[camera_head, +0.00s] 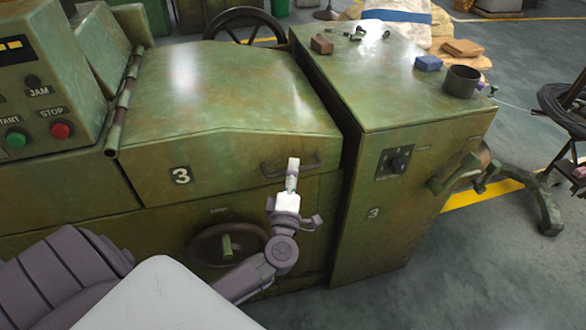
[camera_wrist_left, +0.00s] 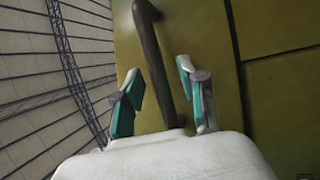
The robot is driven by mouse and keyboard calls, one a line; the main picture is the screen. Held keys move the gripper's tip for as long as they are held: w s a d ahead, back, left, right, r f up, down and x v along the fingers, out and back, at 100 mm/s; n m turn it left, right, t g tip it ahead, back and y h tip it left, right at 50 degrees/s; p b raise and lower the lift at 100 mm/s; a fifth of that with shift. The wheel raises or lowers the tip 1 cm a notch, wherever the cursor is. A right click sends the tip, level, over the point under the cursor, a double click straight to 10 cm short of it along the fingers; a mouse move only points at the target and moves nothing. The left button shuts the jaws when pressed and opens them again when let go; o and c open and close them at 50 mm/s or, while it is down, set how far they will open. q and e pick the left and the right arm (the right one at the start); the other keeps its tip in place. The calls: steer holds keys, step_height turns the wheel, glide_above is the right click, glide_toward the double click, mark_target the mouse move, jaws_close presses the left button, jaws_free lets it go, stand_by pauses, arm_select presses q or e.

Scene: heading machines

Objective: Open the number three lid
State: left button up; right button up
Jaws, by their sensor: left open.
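The number three lid (camera_head: 225,95) is a worn green metal cover on the machine, and it is down. A dark bar handle (camera_head: 313,164) sits at the front face's right end and also shows in the left wrist view (camera_wrist_left: 150,50). My left gripper (camera_head: 293,163) is open at the handle, partly covering it. In the left wrist view its teal-padded fingers (camera_wrist_left: 157,72) stand on either side of the handle bar, with gaps visible. Contact cannot be made out. My right gripper is not in view.
A handwheel (camera_head: 228,244) is below the lid. A control panel with green and red (camera_head: 61,131) buttons stands at left. A green cabinet (camera_head: 400,80) stands close at right, with a dark cup (camera_head: 462,81) and small blocks on top. Open floor lies at lower right.

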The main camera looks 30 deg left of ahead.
arm_select(q)
steer(key=shift+w+a, duration=0.2)
steer(key=shift+w, duration=0.15)
steer(key=shift+c, duration=0.3)
jaws_close()
